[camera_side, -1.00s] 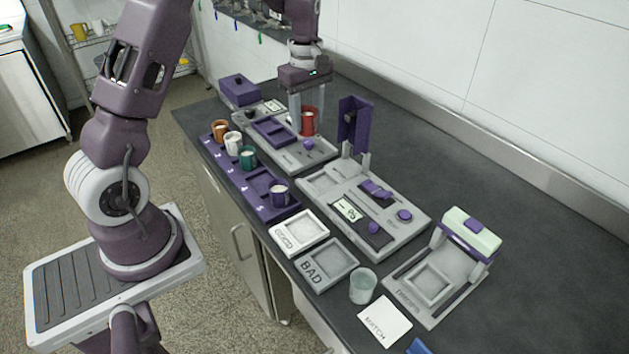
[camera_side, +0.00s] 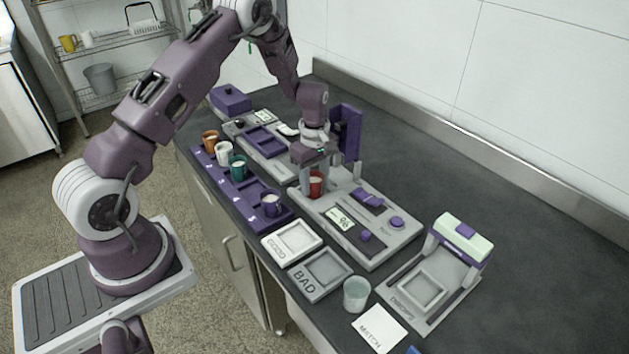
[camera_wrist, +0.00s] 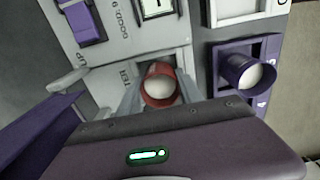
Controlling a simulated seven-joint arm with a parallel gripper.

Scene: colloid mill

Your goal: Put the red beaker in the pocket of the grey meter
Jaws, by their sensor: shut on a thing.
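The red beaker (camera_side: 316,186) with pale contents is upright between the fingers of my gripper (camera_side: 314,190), which is shut on it. It also shows in the wrist view (camera_wrist: 159,86), between the two fingers of my gripper (camera_wrist: 160,96). The grey meter (camera_side: 378,246) has a display, purple controls and a raised purple flap (camera_side: 347,132). The beaker is at the pocket (camera_wrist: 176,55) at the meter's left end. My gripper and the beaker hide most of the pocket. I cannot tell whether the beaker touches the pocket floor.
A purple rack (camera_side: 228,190) holds orange, white, green and purple cups; the purple cup (camera_wrist: 248,74) is close to my gripper. The counter behind is clear.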

